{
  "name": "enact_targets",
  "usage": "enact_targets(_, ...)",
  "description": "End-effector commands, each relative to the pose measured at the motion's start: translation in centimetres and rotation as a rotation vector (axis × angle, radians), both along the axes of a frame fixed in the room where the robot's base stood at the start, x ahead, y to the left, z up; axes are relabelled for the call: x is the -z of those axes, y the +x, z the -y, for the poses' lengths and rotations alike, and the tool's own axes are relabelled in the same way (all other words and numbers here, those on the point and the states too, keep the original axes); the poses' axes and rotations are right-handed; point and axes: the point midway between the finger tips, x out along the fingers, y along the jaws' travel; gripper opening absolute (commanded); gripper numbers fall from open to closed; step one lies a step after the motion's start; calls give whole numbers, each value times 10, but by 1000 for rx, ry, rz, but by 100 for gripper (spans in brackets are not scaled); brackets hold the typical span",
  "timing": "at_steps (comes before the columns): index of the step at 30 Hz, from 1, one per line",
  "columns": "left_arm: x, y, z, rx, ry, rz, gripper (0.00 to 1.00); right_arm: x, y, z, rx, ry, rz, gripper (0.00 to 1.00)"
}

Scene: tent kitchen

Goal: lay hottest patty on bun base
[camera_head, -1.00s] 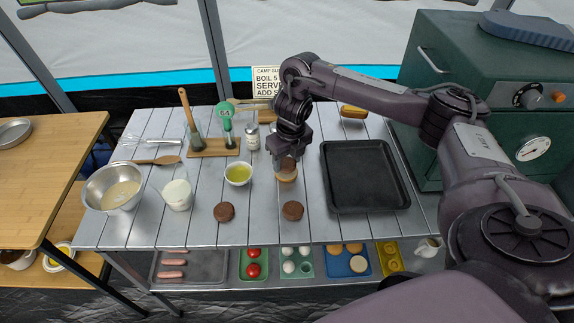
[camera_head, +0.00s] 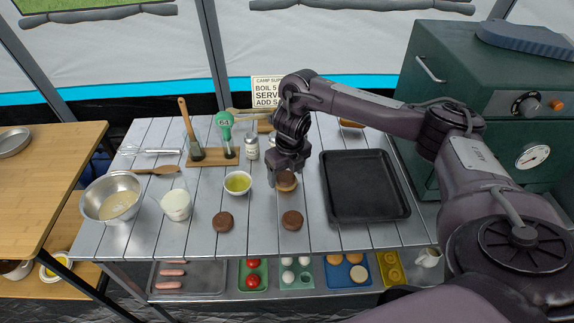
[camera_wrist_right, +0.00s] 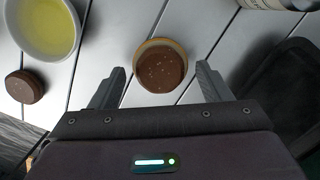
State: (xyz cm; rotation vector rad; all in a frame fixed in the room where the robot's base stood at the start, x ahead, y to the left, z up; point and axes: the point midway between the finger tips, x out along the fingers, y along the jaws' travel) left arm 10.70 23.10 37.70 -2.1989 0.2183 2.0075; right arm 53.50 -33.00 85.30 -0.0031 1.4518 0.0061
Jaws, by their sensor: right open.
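A brown patty (camera_head: 287,179) lies on a pale bun base (camera_head: 286,188) on the slatted metal table. In the right wrist view the patty (camera_wrist_right: 162,67) sits on the bun, whose tan rim (camera_wrist_right: 160,41) shows around it. My right gripper (camera_head: 289,170) is open just above them; in the wrist view its fingers stand apart on either side of the bun, touching nothing visible. Two other patties lie on the table, one at the left (camera_head: 223,221) and one nearer the front (camera_head: 292,220). My left gripper is not in view.
A black tray (camera_head: 405,213) lies to the right, beside a green oven (camera_head: 432,110). A bowl of yellow liquid (camera_head: 238,182), a white cup (camera_head: 176,202) and a metal mixing bowl (camera_head: 91,207) stand to the left. A green-headed device (camera_head: 225,121) stands behind on a wooden board.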

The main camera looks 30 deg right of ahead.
Motion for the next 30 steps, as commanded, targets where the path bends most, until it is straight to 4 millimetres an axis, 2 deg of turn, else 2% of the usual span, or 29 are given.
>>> enact_targets(5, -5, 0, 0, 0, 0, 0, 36, -27, -1, 1, -1, -1, 6, 71)
enact_targets(9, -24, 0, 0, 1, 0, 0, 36, -64, -5, 1, -2, -2, 6, 71)
enact_targets(16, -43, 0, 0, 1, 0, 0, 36, -106, -11, 1, -1, -1, 5, 71)
enact_targets(21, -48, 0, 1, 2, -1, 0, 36, -119, -13, 1, 0, -1, 2, 71)
enact_targets(30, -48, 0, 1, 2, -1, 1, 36, -120, -14, 0, 0, 0, 0, 71)
